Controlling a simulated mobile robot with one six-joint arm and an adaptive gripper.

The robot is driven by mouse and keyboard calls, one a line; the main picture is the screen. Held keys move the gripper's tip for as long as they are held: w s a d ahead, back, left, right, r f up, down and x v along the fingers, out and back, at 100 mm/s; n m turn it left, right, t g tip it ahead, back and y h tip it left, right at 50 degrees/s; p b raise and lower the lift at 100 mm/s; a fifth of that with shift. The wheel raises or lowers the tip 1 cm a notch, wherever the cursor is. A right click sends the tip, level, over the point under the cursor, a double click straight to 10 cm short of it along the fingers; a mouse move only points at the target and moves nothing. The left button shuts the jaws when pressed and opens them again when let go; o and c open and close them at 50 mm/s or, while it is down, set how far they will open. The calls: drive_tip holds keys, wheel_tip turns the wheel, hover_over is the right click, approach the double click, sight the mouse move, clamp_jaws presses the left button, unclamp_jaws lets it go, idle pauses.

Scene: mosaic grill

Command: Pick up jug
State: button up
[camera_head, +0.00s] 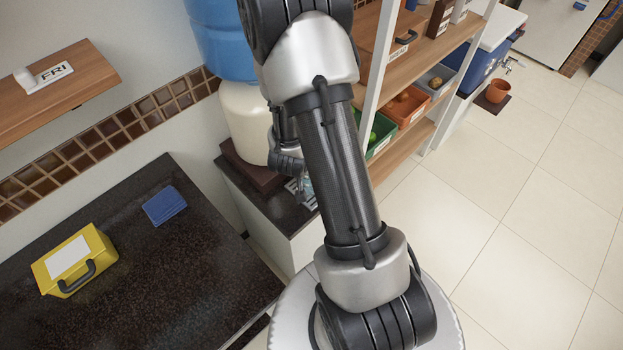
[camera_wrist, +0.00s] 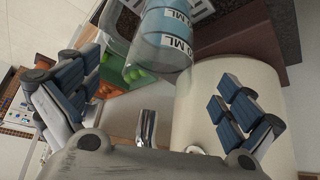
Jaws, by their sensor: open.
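The jug (camera_wrist: 160,48) looks like a clear vessel with blue bands marked "ML". It is at the upper middle of the wrist view, cut off by the top edge. In the head view, a small pale bit beside my arm may be the jug, but I cannot tell. My gripper (camera_wrist: 155,100) is open, its two padded fingers wide apart. The jug lies ahead, beyond the gap between the fingers, and nothing is gripped. In the head view my arm hides most of the gripper.
A cream water dispenser (camera_head: 243,120) with a blue bottle (camera_head: 220,40) stands close by on a dark counter. It fills the wrist view's right side, behind one finger. Shelves with a green crate (camera_head: 379,136) are to the right. A yellow box (camera_head: 72,262) sits on the left counter.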

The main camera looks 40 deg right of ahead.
drive_tip(key=b+x, duration=0.1)
drive_tip(key=x, duration=0.4)
drive_tip(key=shift+w+b, duration=0.15)
drive_tip(key=shift+b, duration=0.25)
drive_tip(key=c, duration=2.2)
